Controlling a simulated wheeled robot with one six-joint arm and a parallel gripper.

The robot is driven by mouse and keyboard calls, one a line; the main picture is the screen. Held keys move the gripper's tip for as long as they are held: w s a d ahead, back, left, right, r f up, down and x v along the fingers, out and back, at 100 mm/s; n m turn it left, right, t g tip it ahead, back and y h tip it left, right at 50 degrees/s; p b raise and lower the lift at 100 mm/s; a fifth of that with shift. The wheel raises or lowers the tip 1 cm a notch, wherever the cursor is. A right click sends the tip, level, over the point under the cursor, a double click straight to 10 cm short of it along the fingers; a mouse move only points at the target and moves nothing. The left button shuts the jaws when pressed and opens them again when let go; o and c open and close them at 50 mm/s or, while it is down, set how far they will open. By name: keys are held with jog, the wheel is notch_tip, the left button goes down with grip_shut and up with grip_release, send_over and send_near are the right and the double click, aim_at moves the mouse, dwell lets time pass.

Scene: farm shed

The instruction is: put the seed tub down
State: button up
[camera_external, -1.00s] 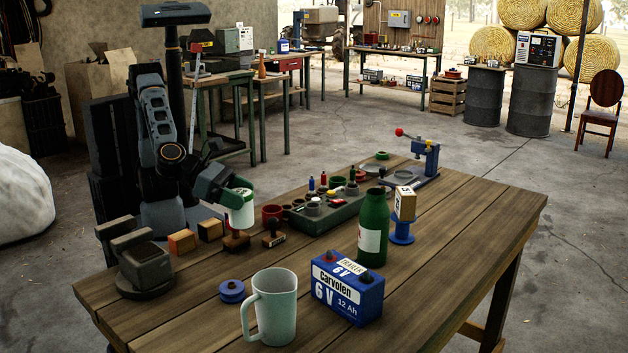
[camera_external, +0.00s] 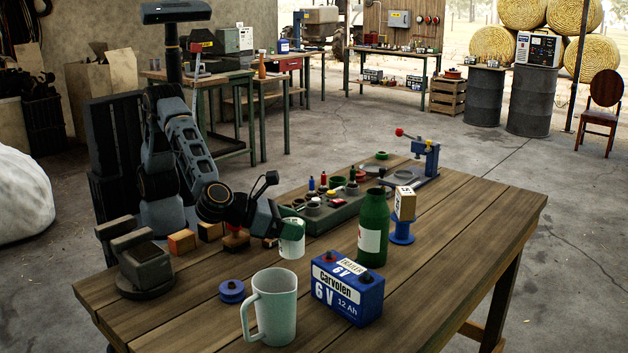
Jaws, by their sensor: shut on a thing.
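The seed tub (camera_external: 292,240) is a small white tub with a green top. My gripper (camera_external: 281,222) is shut on it and holds it over the middle of the wooden table (camera_external: 215,315), left of the green bottle (camera_external: 373,228). The tub looks slightly tilted. My gripper covers part of its left side and top. I cannot tell whether its bottom touches the table.
A green tray (camera_external: 330,218) with several small items lies behind the tub. A pale mug (camera_external: 275,308), a blue battery (camera_external: 347,288) and a blue spool (camera_external: 231,291) stand in front. Bare boards lie between the spool, the mug and the tub.

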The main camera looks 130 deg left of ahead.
aim_at(296, 245)
jog(key=shift+w+f, duration=0.6)
jog(key=shift+f, duration=0.1)
jog(key=shift+w+f, duration=0.1)
jog(key=shift+f, duration=1.5)
jog(key=shift+f, duration=0.2)
jog(key=o, duration=1)
